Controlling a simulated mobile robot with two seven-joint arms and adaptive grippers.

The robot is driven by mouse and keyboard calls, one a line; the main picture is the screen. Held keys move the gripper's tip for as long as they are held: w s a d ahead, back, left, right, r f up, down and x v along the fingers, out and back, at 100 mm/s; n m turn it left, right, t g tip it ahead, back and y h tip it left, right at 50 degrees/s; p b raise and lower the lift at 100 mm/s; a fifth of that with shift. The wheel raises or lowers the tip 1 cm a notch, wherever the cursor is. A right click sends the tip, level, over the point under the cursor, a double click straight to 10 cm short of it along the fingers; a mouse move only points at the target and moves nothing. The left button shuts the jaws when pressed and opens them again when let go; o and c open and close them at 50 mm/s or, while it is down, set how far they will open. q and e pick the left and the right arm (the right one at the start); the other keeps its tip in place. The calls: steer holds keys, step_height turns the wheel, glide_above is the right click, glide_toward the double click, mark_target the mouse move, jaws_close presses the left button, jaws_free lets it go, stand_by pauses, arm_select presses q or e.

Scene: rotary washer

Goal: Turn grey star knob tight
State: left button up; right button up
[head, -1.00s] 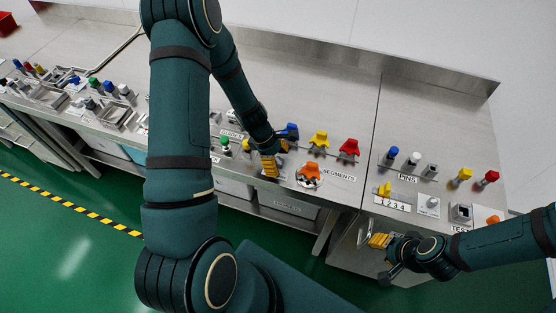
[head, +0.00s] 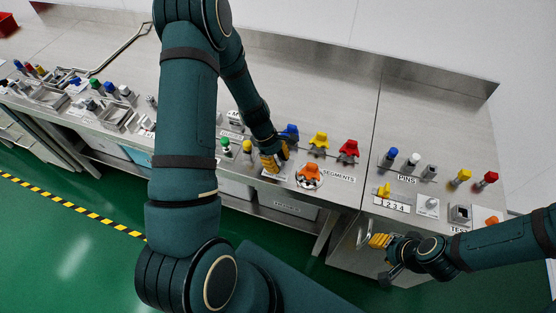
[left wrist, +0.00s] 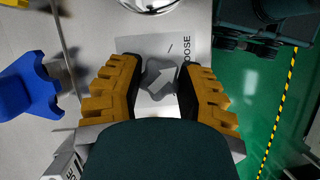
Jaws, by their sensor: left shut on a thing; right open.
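The grey star knob (left wrist: 158,76) shows in the left wrist view between my left gripper's yellow fingers, with a pale arrow on its top. It sits on a light plate (left wrist: 200,75) with lettering, partly cut off, that ends in "OOSE". My left gripper (left wrist: 160,88) is shut on the knob. In the head view, my left gripper (head: 272,161) is at the bench's front edge and hides the knob. My right gripper (head: 379,241) is open and empty in front of the bench, at the lower right.
Blue (head: 289,131), yellow (head: 319,140), red (head: 348,149) and orange (head: 309,174) pieces stand right of my left gripper, near the "SEGMENTS" label. Several coloured pins stand farther right. The bench's back strip (head: 330,95) is clear.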

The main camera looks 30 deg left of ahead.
arm_select(q)
steer(key=m+g, duration=0.1)
steer(key=m, duration=0.3)
steer(key=shift+f+m+g, duration=0.1)
steer(key=shift+m+g, duration=0.2)
steer(key=shift+g, duration=0.1)
steer(key=m, duration=0.2)
steer(key=m+g+y+b, duration=0.1)
steer(key=m, duration=0.1)
steer(key=shift+m+g, duration=0.3)
steer(key=m+y, duration=0.1)
steer(key=m, duration=0.1)
steer(key=m+g+y+b, duration=0.1)
steer(key=m, duration=0.2)
steer(key=m+y, duration=0.1)
steer(key=m, duration=0.1)
steer(key=m+y, duration=0.1)
steer(key=m, duration=0.2)
steer(key=shift+s+b, duration=0.1)
steer(key=shift+b, duration=0.25)
steer(key=shift+m, duration=0.4)
steer(key=o, duration=1.2)
